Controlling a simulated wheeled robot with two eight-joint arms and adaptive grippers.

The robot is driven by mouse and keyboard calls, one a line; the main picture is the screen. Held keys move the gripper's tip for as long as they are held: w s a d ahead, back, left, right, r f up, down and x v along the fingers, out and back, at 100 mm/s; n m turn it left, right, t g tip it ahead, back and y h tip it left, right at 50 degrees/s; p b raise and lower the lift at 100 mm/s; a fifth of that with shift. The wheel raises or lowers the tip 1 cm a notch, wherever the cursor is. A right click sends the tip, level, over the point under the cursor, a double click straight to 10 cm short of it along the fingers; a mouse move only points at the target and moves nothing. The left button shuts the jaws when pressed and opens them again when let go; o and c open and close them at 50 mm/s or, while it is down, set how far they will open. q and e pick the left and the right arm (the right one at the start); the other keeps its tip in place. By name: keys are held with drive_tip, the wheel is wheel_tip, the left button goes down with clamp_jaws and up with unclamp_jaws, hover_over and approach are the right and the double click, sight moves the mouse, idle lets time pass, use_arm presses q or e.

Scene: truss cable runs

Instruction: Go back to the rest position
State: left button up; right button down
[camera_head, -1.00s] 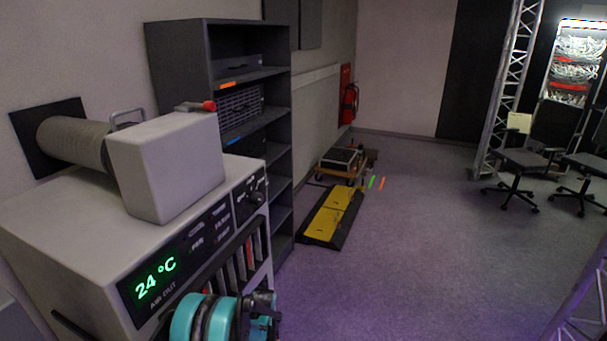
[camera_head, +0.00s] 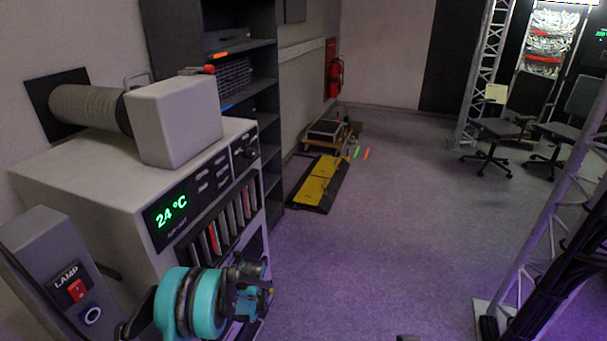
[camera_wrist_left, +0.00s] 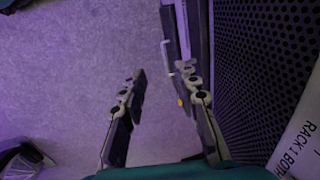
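My left arm, with teal joints (camera_head: 205,305), shows at the bottom of the head view, in front of the grey cooling unit. In the left wrist view, my left gripper (camera_wrist_left: 160,75) has its two fingers well apart, with nothing between them. Purple-grey floor shows behind the gap. A dark perforated panel (camera_wrist_left: 260,70) fills the right side, close to the right finger. My right gripper is not in view.
The cooling unit (camera_head: 105,175) reads 24 °C, and a lamp switch box (camera_head: 55,265) stands at its left. A dark shelf (camera_head: 265,120) is behind it. A yellow-black ramp (camera_head: 320,185), chairs (camera_head: 497,130) and a truss (camera_head: 545,225) surround open floor (camera_head: 390,230).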

use_arm(q)
drive_tip(key=s+r+n+t+h, duration=0.1)
drive_tip(key=s+r, duration=0.3)
drive_tip(key=r, duration=0.7)
drive_tip(key=s+r+t, duration=0.1)
drive_tip(key=s+r, duration=0.3)
drive_tip(key=r, duration=0.6)
drive_tip(key=s+r+n+t, duration=0.1)
drive_tip(key=s+r+t, duration=0.1)
drive_tip(key=s, duration=0.7)
drive_tip(key=s+d+r+n+t+h, duration=0.1)
drive_tip(key=s+r+t, duration=0.1)
drive_tip(key=s+r, duration=0.3)
drive_tip(key=s, duration=0.4)
drive_tip(key=shift+s+n, duration=0.4)
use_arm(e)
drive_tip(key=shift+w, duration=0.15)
use_arm(q)
drive_tip(key=shift+d, duration=0.1)
